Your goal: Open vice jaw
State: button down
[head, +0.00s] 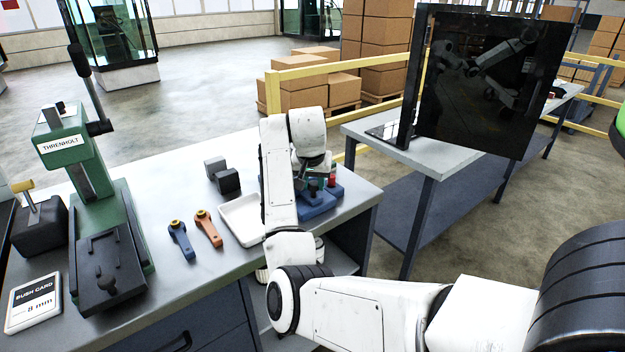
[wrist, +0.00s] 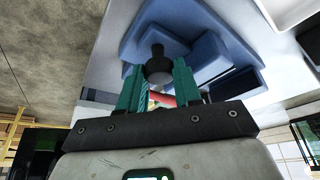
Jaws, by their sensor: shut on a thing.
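The blue vice (head: 318,207) sits at the right end of the grey workbench, partly hidden by my arm in the head view. It also shows in the wrist view (wrist: 215,38), with a black round knob (wrist: 158,62) standing up from it. My gripper (head: 313,173) points down over the vice. Its teal fingers stand on either side of the knob in the wrist view (wrist: 159,75), shut on it. A red piece (wrist: 162,99) shows between the fingers. A red-topped part (head: 332,173) also stands beside the gripper in the head view.
A white tray (head: 240,222) lies left of my arm. Further left are orange (head: 208,228) and blue (head: 181,240) handles, a black block (head: 222,177) and a green press (head: 95,190). A dark panel (head: 490,80) stands on the bench behind.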

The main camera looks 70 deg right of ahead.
jog(key=c, duration=1.1)
grip_release()
jog(key=shift+r, duration=0.1)
jog(key=v, duration=1)
jog(key=shift+a+r, duration=0.25)
jog(key=shift+r, duration=0.05)
jog(key=shift+f, duration=0.1)
